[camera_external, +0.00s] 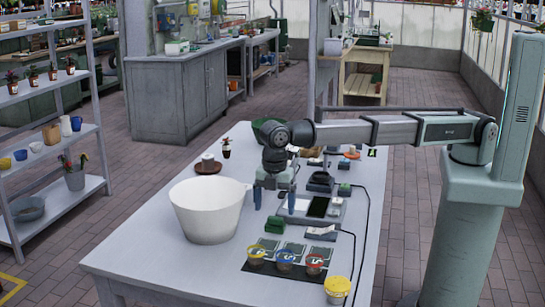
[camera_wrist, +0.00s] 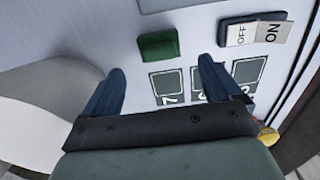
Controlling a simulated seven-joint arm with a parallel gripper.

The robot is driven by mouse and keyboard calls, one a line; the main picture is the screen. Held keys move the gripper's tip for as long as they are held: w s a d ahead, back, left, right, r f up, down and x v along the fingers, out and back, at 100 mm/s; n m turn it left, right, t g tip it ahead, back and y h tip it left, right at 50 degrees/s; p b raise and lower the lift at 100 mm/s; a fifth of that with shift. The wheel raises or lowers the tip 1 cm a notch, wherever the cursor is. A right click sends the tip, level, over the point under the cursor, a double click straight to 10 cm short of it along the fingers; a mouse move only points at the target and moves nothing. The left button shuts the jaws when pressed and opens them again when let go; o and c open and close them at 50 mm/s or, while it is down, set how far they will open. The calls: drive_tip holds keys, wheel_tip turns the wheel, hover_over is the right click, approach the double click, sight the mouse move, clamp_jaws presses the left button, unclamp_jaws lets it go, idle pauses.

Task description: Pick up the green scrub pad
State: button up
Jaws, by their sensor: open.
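The green scrub pad (camera_wrist: 158,46) is a small dark green block lying flat on the light table. In the wrist view it is just beyond and between my fingertips, not touching them. In the external view it is a green block (camera_external: 271,227) at the back edge of the number mat. My gripper (camera_external: 274,200) points down above the table with its two blue fingers spread and nothing between them. It also shows in the wrist view (camera_wrist: 162,68), open and empty.
A large white tub (camera_external: 208,212) stands close left of my gripper. A dark number mat (camera_external: 292,248) holds several small cups. An ON/OFF switch (camera_wrist: 255,33) lies to the right of the pad. A yellow-lidded cup (camera_external: 337,289) stands at the near table edge.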

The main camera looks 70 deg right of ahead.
sight(275, 217)
drive_tip(key=shift+d+f, duration=0.15)
drive_tip(key=shift+f, duration=1.25)
drive_tip(key=shift+d+f, duration=0.15)
drive_tip(key=shift+f, duration=1.25)
drive_tip(key=c, duration=1.1)
